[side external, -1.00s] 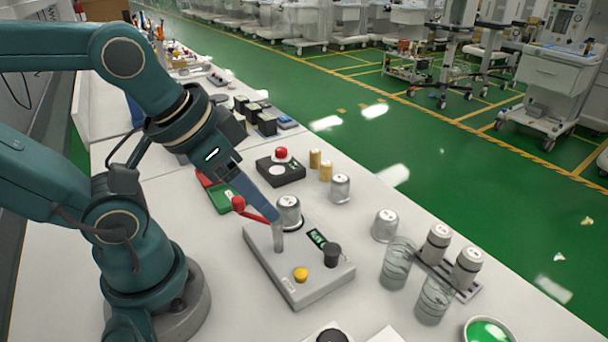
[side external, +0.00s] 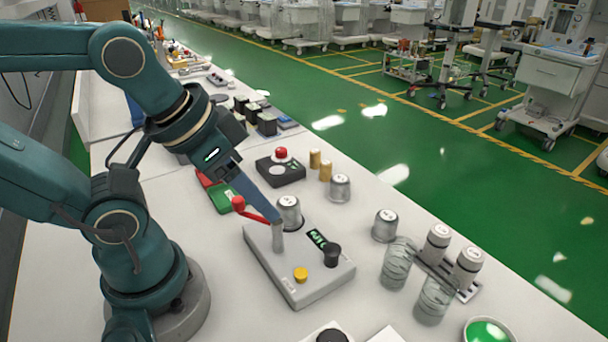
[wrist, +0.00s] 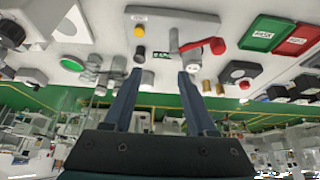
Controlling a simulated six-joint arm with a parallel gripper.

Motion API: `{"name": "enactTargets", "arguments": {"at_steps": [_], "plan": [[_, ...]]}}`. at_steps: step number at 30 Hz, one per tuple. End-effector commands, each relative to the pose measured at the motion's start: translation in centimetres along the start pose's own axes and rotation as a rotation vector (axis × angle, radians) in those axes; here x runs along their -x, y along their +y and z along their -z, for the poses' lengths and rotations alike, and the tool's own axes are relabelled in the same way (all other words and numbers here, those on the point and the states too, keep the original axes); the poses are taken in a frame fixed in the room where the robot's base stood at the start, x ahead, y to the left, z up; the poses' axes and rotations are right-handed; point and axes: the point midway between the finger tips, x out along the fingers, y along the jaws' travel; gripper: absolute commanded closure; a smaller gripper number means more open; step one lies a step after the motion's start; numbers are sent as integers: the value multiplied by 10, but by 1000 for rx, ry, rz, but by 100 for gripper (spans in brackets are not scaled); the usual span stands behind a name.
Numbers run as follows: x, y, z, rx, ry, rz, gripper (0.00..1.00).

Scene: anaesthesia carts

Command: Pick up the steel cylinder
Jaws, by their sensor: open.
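Three short steel cylinders with pale, marked tops show in the side external view. One (side external: 289,208) stands close behind the lever post of a grey control box, another (side external: 340,187) stands farther back, and a third (side external: 385,226) stands to the right. I cannot tell which one the task means. My gripper (wrist: 160,74) is open; nothing is seen held in it. In the side external view its visible blue finger slants down to just left of the nearest cylinder, by the lever. I cannot tell if it touches anything.
The grey control box (side external: 300,286) has a red-knobbed lever (side external: 239,203), yellow button and black knob. Glass beakers (side external: 433,300) and a rack with two capped cylinders (side external: 438,240) stand right. Two brass cylinders (side external: 325,171) and a black box (side external: 280,173) stand behind.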

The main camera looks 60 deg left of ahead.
Motion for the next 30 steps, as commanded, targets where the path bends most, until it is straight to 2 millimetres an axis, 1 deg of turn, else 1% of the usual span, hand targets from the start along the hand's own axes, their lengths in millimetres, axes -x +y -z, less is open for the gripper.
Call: {"name": "enactTargets", "arguments": {"at_steps": [14,16,17,26,28,30], "plan": [[0,0,0,0,0,0,43],[0,0,0,0,0,0,20],[0,0,0,0,0,0,11],[0,0,0,3,-1,0,11],[1,3,-3,24,-15,-13,11],[4,11,-3,63,-32,-49,11]]}}
